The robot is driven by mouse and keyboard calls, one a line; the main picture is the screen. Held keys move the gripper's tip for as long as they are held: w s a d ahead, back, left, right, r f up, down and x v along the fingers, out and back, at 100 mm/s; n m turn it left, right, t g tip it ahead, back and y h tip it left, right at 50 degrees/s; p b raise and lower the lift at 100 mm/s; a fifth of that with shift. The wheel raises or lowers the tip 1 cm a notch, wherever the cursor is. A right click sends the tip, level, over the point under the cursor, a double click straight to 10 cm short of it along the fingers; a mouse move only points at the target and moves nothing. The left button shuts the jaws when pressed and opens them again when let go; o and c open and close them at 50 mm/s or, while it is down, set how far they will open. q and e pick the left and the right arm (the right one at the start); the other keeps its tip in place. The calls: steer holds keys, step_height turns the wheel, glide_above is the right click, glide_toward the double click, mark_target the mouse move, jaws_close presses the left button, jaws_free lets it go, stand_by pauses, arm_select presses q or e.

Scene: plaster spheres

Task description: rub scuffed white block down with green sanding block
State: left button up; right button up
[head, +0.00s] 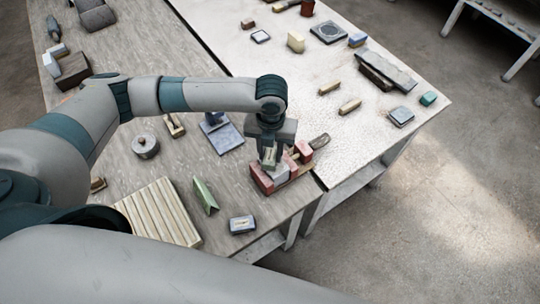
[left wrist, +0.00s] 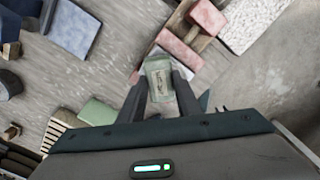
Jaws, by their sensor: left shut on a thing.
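My left gripper (head: 270,153) points down over the near right corner of the wooden bench. It is shut on the green sanding block (left wrist: 159,80), which looks pale grey-green with a dark mark on its face. The scuffed white block (head: 281,173) looks pale grey-pink and lies just below the gripper, between red blocks. The held block is at or just above it; I cannot tell whether they touch. In the left wrist view the held block and fingers hide most of what lies under them. My right gripper is not in view.
Red blocks (head: 262,180) (left wrist: 179,48) crowd both sides of the white block. A green folded piece (head: 205,196), a slatted board (head: 160,212) and a small blue-rimmed tin (head: 242,224) lie nearby. The white table (head: 300,85) beyond has small blocks and open room.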

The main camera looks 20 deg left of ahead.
arm_select(q)
steer(key=shift+w+r, duration=0.3)
steer(key=shift+w, duration=0.1)
steer(key=shift+r, duration=0.15)
steer(key=shift+r, duration=1.1)
steer(key=shift+r, duration=2.05)
